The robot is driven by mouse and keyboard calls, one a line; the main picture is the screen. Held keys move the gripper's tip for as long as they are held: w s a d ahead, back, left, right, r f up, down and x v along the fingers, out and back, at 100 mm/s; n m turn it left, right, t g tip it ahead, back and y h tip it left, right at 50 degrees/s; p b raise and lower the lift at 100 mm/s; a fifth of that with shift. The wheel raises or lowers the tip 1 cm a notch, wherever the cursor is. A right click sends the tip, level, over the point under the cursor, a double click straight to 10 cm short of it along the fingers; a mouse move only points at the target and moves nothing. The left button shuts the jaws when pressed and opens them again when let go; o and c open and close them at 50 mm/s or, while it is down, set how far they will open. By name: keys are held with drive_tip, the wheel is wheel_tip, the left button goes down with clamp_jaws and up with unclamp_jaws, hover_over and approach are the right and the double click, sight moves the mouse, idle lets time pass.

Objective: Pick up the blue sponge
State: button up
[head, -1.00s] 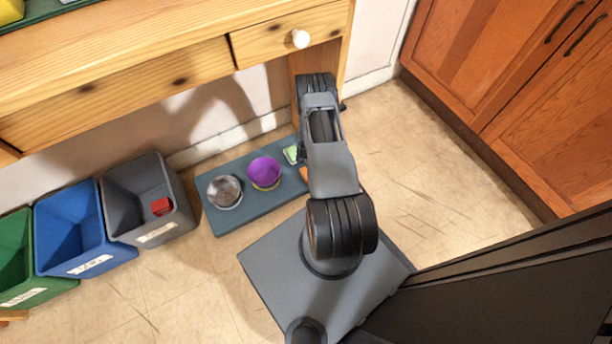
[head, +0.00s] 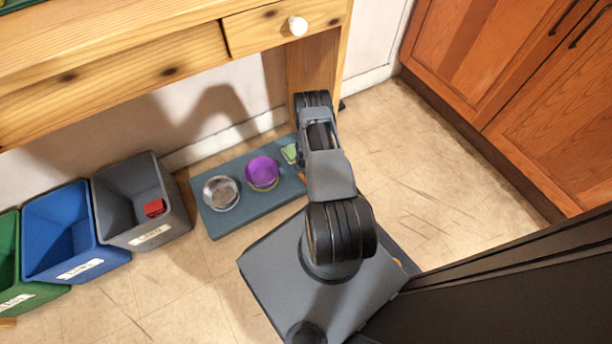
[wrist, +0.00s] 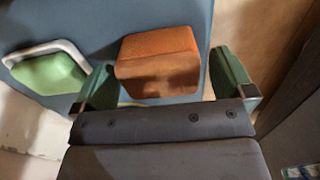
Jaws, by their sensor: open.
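No blue sponge shows in either view. In the wrist view, my gripper (wrist: 166,82) is open, its two green fingertips apart. An orange block (wrist: 158,60) lies on a blue-grey mat (wrist: 100,20), in the picture between and just beyond the fingertips; I cannot tell whether they touch it. A thin yellow edge shows below the block, mostly hidden by my gripper. A green item with a white rim (wrist: 48,72) lies left of the fingers; it also shows in the head view (head: 289,153). My gripper is hidden behind my arm in the head view.
The mat (head: 222,226) lies on the floor with a metal bowl (head: 221,193) and a purple bowl (head: 262,172). Grey (head: 120,195), blue (head: 45,235) and green (head: 10,265) bins stand left; the grey holds a red block (head: 155,208). A wooden desk (head: 120,65) overhangs behind.

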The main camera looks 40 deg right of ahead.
drive_tip(key=shift+c, duration=0.3)
drive_tip(key=c, duration=0.9)
drive_tip(key=shift+r, duration=0.1)
